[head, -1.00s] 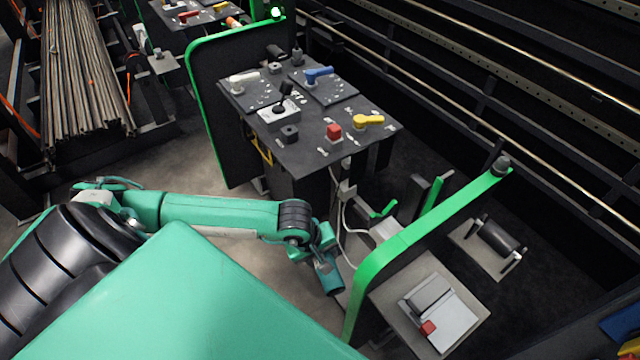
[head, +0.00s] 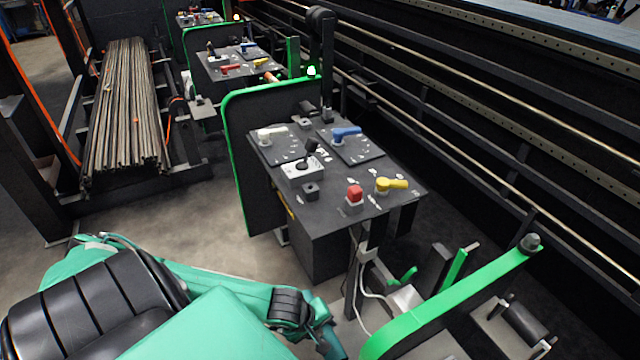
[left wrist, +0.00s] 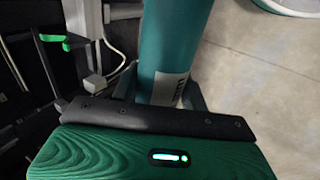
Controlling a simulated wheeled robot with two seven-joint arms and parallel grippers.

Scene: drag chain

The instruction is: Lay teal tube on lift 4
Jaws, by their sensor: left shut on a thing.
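My left gripper (head: 322,326) is at the bottom centre of the head view, left of the green-edged guard. It is shut on the teal tube (left wrist: 178,45). In the left wrist view the tube runs away from the jaws toward the top edge, with a white label close to the jaws. In the head view only a short dark teal piece of the tube (head: 331,346) shows, cut by the bottom edge. Green-faced uprights (head: 453,271) stand right of the gripper; I cannot tell which lift is number 4. My right gripper is out of view.
A control console (head: 335,195) with red, yellow, blue and white handles stands ahead. A green-edged guard (head: 440,300) runs at lower right. A rack of long bars (head: 125,110) is at left. Open floor (head: 190,215) lies between the rack and the console.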

